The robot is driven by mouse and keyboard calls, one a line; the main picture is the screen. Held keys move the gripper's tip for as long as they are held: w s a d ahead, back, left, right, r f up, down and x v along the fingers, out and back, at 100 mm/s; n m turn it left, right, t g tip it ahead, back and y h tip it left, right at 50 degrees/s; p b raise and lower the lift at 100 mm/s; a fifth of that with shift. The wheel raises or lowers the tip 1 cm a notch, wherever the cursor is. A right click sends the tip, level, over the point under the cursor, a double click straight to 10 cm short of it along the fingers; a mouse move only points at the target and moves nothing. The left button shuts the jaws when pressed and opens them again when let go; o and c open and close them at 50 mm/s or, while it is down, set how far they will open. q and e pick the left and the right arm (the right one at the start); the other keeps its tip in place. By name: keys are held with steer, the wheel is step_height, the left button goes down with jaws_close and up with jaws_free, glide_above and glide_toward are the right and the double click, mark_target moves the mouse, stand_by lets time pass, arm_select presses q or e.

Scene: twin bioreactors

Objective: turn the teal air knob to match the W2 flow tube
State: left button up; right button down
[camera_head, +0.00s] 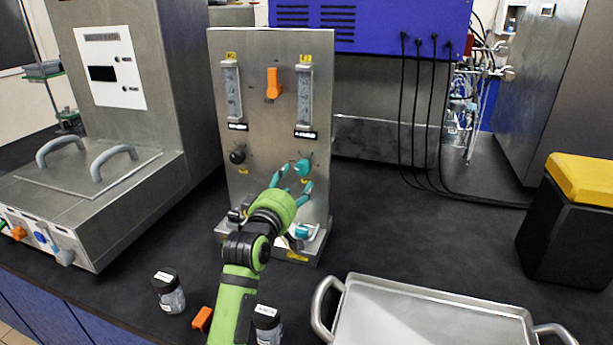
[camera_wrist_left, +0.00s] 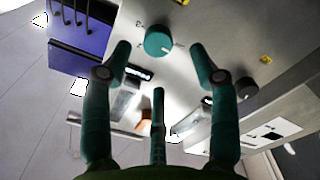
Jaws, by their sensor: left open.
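The teal air knob (camera_head: 303,168) is on the right side of the upright steel panel (camera_head: 262,120). It has a pale pointer line and also shows in the left wrist view (camera_wrist_left: 158,41). Two flow tubes are above, the left one (camera_head: 232,92) and the right one (camera_head: 304,95); their yellow labels are too small to read surely. My left gripper (camera_head: 293,181) is open just in front of the teal knob. In the left wrist view its fingers (camera_wrist_left: 160,62) are spread to either side of the knob, apart from it. My right gripper is not in view.
A black knob (camera_head: 238,156) and an orange lever (camera_head: 273,84) are on the same panel. A metal tray (camera_head: 430,310), two small jars (camera_head: 169,292) and an orange piece (camera_head: 203,319) are at the front.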

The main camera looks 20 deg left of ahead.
mark_target(301, 169)
arm_select(q)
steer(key=w, duration=0.1)
steer(key=w+p, duration=0.1)
steer(key=w, duration=0.1)
steer(key=shift+d+r, duration=0.1)
steer(key=shift+r, duration=0.3)
steer(key=w, duration=0.3)
steer(key=shift+f, duration=0.2)
steer(key=shift+c, duration=1.2)
steer(key=c, duration=0.7)
steer(key=shift+c, duration=1)
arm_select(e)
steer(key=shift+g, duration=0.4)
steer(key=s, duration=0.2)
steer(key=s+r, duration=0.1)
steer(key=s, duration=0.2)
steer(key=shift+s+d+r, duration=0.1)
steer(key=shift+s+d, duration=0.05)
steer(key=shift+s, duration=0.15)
